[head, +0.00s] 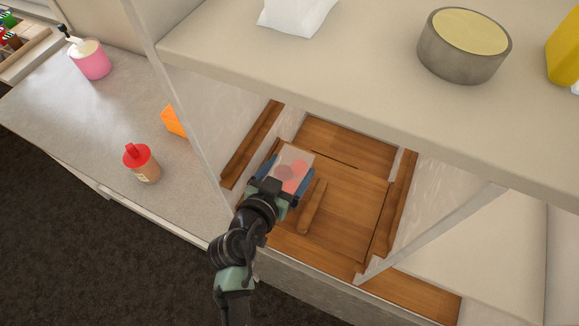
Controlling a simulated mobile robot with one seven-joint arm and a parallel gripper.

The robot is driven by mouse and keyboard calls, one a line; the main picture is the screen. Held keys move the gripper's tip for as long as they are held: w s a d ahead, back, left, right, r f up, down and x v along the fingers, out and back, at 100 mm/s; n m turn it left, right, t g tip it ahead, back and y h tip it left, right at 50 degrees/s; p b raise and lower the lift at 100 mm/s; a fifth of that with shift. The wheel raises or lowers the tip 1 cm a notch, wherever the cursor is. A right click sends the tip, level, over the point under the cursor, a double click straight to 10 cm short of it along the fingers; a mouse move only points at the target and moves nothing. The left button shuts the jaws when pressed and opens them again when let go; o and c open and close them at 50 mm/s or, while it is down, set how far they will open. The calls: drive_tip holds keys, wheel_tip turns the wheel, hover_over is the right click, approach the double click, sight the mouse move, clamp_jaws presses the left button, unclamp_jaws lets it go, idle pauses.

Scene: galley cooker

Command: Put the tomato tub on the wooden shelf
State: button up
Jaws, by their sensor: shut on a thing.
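My gripper (286,178) is shut on the tomato tub (294,162), a small clear tub with red contents. The blue fingers are on either side of it. The gripper and tub are in front of or over the wooden shelf (345,220), inside the open bay under the upper counter. I cannot tell whether the tub touches the wood. My gripper hides the tub's lower part and the shelf's left front.
A wooden bar (313,207) lies on the shelf beside the tub. Pale side walls and a slanted strut (430,232) bound the bay. The upper counter (360,75) overhangs it, carrying a grey round container (463,62). A red-capped bottle (142,163) stands on the left counter.

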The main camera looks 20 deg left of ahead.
drive_tip(key=shift+f, duration=0.15)
drive_tip(key=o, duration=1.3)
drive_tip(key=shift+c, duration=0.2)
drive_tip(key=shift+r, duration=0.25)
drive_tip(key=shift+s, duration=0.3)
drive_tip(key=b+v, duration=0.4)
drive_tip(key=v, duration=0.7)
drive_tip(key=shift+s+r, duration=0.2)
